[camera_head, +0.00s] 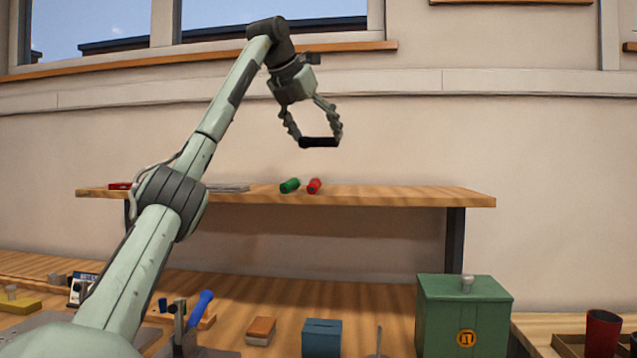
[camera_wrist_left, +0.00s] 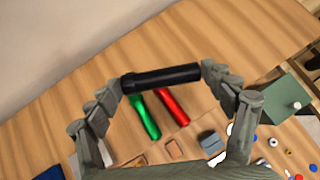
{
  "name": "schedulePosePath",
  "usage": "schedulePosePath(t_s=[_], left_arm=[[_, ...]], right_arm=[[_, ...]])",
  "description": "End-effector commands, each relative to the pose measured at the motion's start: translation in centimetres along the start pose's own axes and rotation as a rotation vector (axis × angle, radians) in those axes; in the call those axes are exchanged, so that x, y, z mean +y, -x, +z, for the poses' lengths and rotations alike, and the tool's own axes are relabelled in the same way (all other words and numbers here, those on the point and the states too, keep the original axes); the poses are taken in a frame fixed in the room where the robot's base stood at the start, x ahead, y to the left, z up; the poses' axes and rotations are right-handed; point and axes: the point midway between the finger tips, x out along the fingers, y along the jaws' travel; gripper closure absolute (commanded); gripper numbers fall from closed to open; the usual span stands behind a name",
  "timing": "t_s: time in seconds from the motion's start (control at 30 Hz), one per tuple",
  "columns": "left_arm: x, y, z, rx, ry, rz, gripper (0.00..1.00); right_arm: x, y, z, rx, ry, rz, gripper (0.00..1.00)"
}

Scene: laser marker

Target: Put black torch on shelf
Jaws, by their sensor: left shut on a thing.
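The black torch (camera_head: 319,142) is held lengthwise between the fingertips of my left gripper (camera_head: 318,138), in the air above the shelf. In the left wrist view the black torch (camera_wrist_left: 161,78) spans the gap between the two fingers of my left gripper (camera_wrist_left: 161,80). The wooden shelf (camera_head: 400,194) runs across the wall above the bench. A green torch (camera_head: 290,186) and a red torch (camera_head: 314,186) lie side by side on it, below the gripper. They also show in the wrist view, green (camera_wrist_left: 145,117) and red (camera_wrist_left: 172,106). My right gripper is not in view.
A grey flat stack (camera_head: 228,187) and a small red item (camera_head: 120,186) lie on the shelf's left part. The shelf's right part is bare. Below, the bench holds a green box (camera_head: 464,315), a blue box (camera_head: 322,338) and a blue-handled tool (camera_head: 200,308).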

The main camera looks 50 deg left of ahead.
Motion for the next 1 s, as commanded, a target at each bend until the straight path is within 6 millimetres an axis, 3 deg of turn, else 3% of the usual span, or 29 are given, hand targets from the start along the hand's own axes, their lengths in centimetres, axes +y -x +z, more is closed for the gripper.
schedulePosePath(t_s=[0.2, 0.4, 0.57, 0.73, 1.0], left_arm=[[-5.0, -3.3, -1.2, 0.003, -0.007, 0.0, 0.52], [-8.3, -5.4, -1.8, 0.001, -0.003, 0.0, 0.52], [-9.1, -6.1, -2.1, -0.001, -0.001, 0.0, 0.52], [-9.1, -7.8, -3.9, 0.002, -0.001, 0.001, 0.52], [-9.2, -8.8, -4.8, -0.001, 0.001, -0.002, 0.52]], right_arm=[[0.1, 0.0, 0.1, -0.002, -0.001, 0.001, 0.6], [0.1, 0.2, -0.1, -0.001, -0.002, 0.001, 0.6], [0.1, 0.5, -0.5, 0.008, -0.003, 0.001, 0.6], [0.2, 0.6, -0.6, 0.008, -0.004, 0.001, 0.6], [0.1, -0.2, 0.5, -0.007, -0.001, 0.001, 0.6]])
